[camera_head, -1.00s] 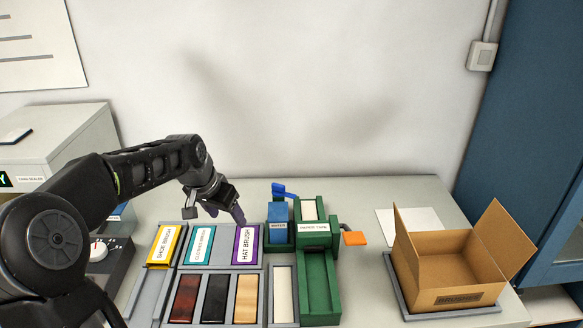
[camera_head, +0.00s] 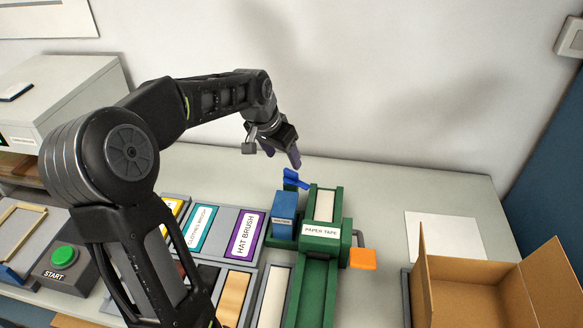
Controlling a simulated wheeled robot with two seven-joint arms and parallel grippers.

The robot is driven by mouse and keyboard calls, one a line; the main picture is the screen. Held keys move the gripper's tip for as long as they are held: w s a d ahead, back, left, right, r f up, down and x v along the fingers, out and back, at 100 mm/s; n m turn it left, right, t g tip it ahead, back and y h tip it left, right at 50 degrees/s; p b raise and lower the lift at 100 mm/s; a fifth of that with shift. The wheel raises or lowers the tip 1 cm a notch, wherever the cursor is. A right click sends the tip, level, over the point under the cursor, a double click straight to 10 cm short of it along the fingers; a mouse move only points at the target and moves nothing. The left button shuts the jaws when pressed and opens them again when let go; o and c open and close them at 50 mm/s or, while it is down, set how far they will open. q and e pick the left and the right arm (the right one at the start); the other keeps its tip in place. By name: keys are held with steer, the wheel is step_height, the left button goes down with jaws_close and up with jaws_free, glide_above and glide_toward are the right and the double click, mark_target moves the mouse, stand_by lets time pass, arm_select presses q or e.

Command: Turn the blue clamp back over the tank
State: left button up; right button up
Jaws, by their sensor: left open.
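The blue clamp (camera_head: 293,179) stands up at the back of the green paper tape machine, behind the blue water tank (camera_head: 284,214). The tank sits at the left side of the green machine (camera_head: 345,232), and the clamp is not lying over it. My left gripper (camera_head: 282,160) is open and empty, just above and behind the clamp, pointing down. Its fingers are dark and small in the view, and I cannot tell whether they touch the clamp. My right gripper is not in view.
An orange lever (camera_head: 362,259) sticks out right of the machine. An open cardboard box (camera_head: 470,290) and a white sheet (camera_head: 440,236) are at the right. Labelled brush trays, such as the hat brush tray (camera_head: 245,235), lie left. A green start button (camera_head: 64,258) is at far left.

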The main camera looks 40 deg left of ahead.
mark_target(290, 171)
arm_select(q)
steer(key=shift+p+x, duration=0.3)
steer(key=shift+x, duration=3.65)
steer(key=c, duration=1.4)
